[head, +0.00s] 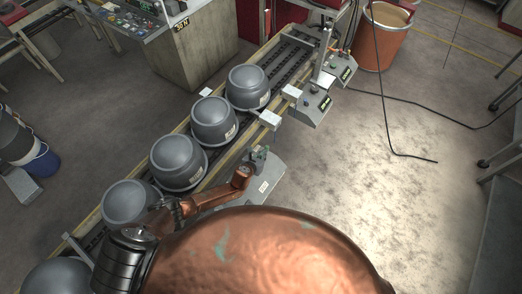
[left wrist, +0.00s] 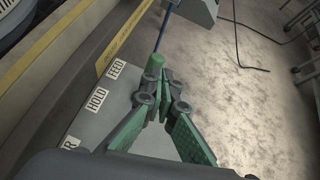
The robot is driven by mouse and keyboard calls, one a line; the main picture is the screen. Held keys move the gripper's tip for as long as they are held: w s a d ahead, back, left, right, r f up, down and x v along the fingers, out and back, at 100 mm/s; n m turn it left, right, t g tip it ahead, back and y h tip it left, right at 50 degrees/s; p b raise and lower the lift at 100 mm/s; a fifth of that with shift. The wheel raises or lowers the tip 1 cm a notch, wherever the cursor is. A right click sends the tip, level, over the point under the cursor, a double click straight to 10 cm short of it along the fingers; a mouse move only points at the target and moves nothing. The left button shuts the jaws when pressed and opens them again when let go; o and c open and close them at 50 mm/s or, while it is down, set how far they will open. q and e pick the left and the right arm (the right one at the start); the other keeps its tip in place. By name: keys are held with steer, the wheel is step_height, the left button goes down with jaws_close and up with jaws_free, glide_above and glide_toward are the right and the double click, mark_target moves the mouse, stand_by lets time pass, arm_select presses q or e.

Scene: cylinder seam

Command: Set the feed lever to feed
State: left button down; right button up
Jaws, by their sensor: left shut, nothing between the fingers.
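A third label at the lower left is cut off. In the head view my left gripper (head: 259,155) is over the grey lever panel (head: 266,186), where the lever is hard to make out. My right gripper is not in view.
A conveyor (head: 283,72) with several grey pots (head: 214,122) runs diagonally beside the panel. Small control boxes (head: 310,105) stand along its right side. A black cable (head: 388,120) lies on the floor near an orange bin (head: 382,38). The floor at right is mostly clear.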

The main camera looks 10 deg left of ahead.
arm_select(q)
steer(key=s+r+p, duration=0.2)
steer(key=s+r, duration=0.2)
steer(key=r, duration=0.5)
steer(key=shift+a+r+p, duration=0.15)
steer(key=shift+r+p, duration=0.15)
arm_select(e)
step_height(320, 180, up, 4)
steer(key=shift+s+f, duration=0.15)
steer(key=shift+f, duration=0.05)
arm_select(q)
steer(key=shift+s, duration=0.15)
